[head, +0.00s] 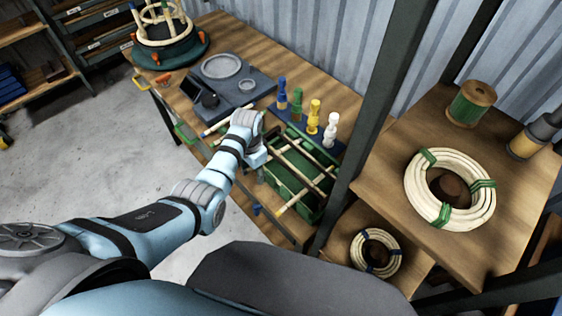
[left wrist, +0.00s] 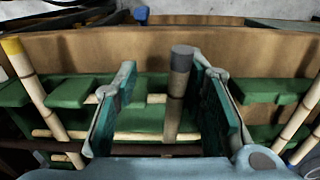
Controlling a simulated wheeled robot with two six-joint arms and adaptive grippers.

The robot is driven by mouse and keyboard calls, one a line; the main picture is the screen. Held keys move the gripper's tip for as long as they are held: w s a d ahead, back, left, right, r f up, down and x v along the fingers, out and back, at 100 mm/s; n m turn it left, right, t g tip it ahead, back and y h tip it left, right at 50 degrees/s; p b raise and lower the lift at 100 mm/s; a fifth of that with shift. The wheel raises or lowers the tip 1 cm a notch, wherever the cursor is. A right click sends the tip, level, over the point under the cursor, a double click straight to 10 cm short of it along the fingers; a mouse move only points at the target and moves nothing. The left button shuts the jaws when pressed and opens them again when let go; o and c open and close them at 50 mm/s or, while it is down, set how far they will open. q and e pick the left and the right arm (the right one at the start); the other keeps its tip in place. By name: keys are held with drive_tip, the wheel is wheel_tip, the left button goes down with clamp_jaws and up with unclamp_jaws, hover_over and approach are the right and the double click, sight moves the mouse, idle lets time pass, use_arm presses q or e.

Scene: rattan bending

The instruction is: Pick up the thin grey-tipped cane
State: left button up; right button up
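The grey-tipped cane (left wrist: 176,105) stands out between the two fingers of my left gripper (left wrist: 160,75) in the left wrist view, its dark grey end toward the top. The fingers are spread, with visible gaps to the cane on both sides; it lies closer to the right finger. In the head view my left gripper (head: 256,157) is over the near left part of a green rack (head: 285,185) holding several canes. I cannot pick out the grey tip there. My right gripper is not in view.
A yellow-tipped cane (left wrist: 32,85) is left of the fingers, and another pale cane (left wrist: 303,118) is at the right. Colored bottles (head: 314,117) stand behind the rack. A dark shelf post (head: 375,110) rises to its right. Cane coils (head: 450,190) lie on the right shelf.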

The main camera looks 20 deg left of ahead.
use_arm(q)
drive_tip(key=shift+d, duration=0.2)
drive_tip(key=shift+c, duration=0.3)
drive_tip(key=shift+w+a, duration=0.1)
drive_tip(key=shift+a, duration=0.15)
clamp_jaws()
drive_tip(key=shift+d+r, duration=0.15)
drive_tip(key=shift+r, duration=0.05)
